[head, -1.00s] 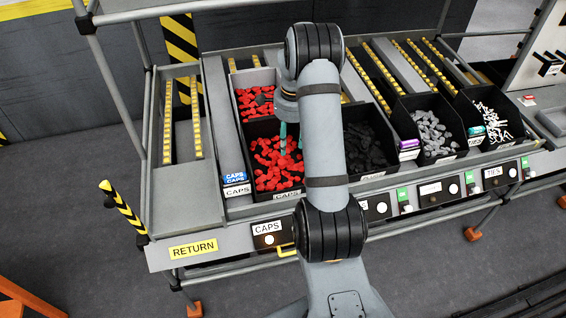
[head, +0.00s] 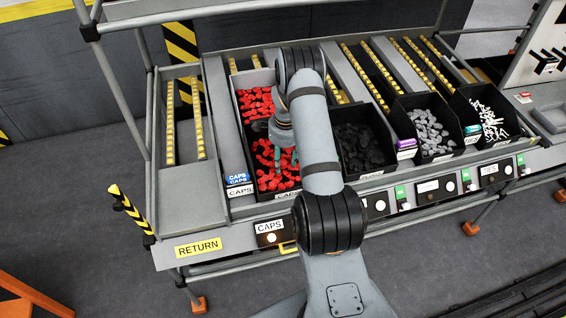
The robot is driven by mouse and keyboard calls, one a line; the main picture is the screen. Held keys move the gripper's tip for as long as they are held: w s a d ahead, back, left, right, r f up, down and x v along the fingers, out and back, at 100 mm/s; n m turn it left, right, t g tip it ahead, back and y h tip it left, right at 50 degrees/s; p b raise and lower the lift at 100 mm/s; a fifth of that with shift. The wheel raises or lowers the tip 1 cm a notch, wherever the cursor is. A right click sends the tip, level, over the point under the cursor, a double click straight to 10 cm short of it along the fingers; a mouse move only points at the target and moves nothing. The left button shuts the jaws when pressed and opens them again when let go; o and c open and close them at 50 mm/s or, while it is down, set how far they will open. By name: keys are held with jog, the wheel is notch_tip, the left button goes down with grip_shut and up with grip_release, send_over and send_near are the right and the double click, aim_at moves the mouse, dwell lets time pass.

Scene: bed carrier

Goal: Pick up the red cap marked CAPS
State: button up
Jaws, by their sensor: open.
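Many small red caps (head: 268,180) lie loose in a black bin with a CAPS label on its front edge, at the left of the rack in the head view. More red caps (head: 256,102) fill the bin behind it. My gripper (head: 286,158) is open, pointing down over the front red-cap bin. Its greenish fingers are among or just above the caps; I cannot tell whether they touch any. My arm hides the right part of this bin. No single cap stands out from the pile.
To the right stand bins of black parts (head: 362,145), grey parts (head: 428,132) and white ties (head: 490,118). A RETURN chute (head: 188,205) lies at the left. Bin walls surround my gripper closely.

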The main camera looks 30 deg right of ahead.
jog(key=shift+c, duration=0.6)
jog(key=c, duration=0.7)
